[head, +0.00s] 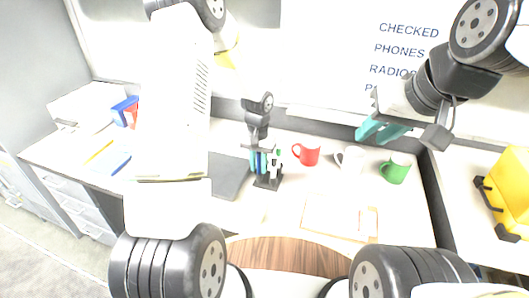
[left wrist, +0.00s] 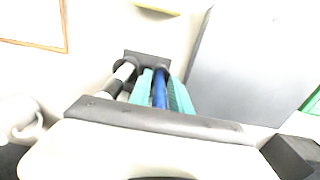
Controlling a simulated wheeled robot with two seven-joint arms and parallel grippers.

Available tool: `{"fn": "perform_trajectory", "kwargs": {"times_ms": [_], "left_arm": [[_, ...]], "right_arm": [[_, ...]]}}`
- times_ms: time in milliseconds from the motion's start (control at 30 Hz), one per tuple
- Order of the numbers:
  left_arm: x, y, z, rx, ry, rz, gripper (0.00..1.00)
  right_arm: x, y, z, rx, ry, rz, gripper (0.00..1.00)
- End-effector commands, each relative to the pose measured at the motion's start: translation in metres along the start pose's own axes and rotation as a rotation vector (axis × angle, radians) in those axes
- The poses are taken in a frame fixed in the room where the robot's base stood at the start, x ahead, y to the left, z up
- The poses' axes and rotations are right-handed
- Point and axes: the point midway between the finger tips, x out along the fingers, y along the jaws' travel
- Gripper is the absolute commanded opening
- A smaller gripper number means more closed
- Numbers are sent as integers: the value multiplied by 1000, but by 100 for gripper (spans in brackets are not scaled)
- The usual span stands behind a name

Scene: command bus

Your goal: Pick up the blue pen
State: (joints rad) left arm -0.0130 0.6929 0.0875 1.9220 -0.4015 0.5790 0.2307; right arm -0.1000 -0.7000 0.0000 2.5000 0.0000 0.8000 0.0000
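The blue pen (head: 258,162) stands in a dark pen holder (head: 268,183) on the desk. My left gripper (head: 257,160) is over the holder, pointing down, with one teal finger on each side of the pen. In the left wrist view the blue pen (left wrist: 160,88) fills the narrow gap between the fingers, and they appear shut on it. Its lower end is hidden in the holder (left wrist: 148,57). A black-and-white pen (left wrist: 119,79) stands close beside it. My right gripper (head: 382,130) is empty, its two fingers apart, in the air above the mugs.
A red mug (head: 308,153), a white mug (head: 350,160) and a green mug (head: 396,168) stand right of the holder. A dark flat panel (head: 229,176) lies just left of it. A framed sheet (head: 335,218) lies in front. A yellow case (head: 508,195) is far right.

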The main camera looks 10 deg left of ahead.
Motion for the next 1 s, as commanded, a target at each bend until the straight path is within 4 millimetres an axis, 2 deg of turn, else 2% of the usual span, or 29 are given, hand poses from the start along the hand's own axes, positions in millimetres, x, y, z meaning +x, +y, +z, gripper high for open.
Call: {"fn": "perform_trajectory", "kwargs": {"times_ms": [33, 100, 433, 533, 667, 900, 1000], "left_arm": [[0, 0, 0, 0, 0, 0, 12], [0, 0, 0, 0, 0, 0, 0], [-1, 0, 0, 0, 1, 0, 0], [-7, 0, -1, -1, 3, 0, 0], [-28, 0, -1, 0, 6, 0, 0], [-76, 0, -1, -1, 5, 0, 0], [-89, 0, 0, -2, 3, 0, 0]], "right_arm": [[0, 0, 0, 0, 0, 0, 29], [0, 0, 0, 0, 0, 0, 29], [0, 0, 0, 0, 0, 0, 29], [0, 0, 0, 0, 0, 0, 29], [0, 0, 0, 0, 0, 0, 29], [0, 0, 0, 0, 0, 0, 29], [0, 0, 0, 0, 0, 0, 29]]}}
